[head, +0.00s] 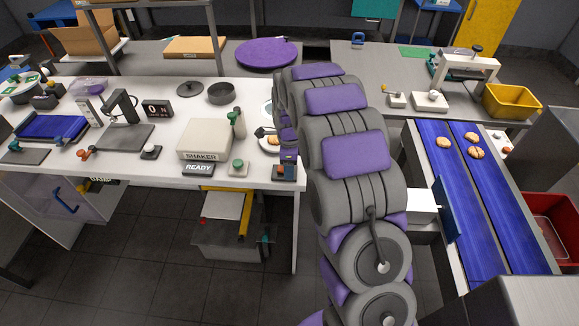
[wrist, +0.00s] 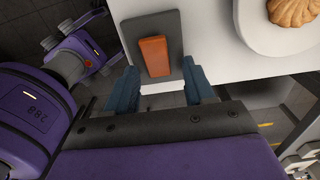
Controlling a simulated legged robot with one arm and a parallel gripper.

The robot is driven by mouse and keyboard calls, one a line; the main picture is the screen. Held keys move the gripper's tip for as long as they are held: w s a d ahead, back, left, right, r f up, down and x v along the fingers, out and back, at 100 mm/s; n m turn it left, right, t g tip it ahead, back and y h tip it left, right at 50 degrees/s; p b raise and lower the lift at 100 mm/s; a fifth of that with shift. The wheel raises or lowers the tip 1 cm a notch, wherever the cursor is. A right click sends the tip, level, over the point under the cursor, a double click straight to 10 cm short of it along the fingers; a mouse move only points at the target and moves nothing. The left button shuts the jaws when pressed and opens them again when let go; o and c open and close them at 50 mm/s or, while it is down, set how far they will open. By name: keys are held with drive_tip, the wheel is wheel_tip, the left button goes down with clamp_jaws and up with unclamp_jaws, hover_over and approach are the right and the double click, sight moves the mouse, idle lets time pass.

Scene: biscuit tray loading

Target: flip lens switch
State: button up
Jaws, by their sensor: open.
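In the wrist view an orange rocker switch (wrist: 154,56), which I take to be the lens switch, sits on a dark grey base plate at the edge of the white table. My gripper (wrist: 160,70) is open. Its two blue fingers stand on either side of the switch's near end, with nothing held between them. Whether they touch the base plate is unclear. Which way the rocker is tilted I cannot tell. In the head view the switch (head: 289,171) shows at the front right corner of the white table, and my arm hides most of the gripper.
A biscuit (wrist: 292,11) lies on a round white dish beside the switch. Blue conveyor lanes (head: 440,190) carrying biscuits run at right.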

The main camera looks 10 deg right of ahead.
drive_tip(key=shift+f, duration=0.15)
drive_tip(key=shift+c, duration=0.3)
clamp_jaws()
drive_tip(key=shift+w+a+r+h+p, duration=0.1)
drive_tip(key=shift+r+h+p, duration=0.15)
drive_tip(key=shift+h+p, duration=0.55)
drive_tip(key=shift+w+a+g+h+b, duration=0.15)
drive_tip(key=shift+a+g+h+b, duration=0.15)
drive_tip(key=shift+g+h, duration=0.5)
drive_tip(key=shift+a+r+h, duration=0.1)
drive_tip(key=shift+h, duration=0.5)
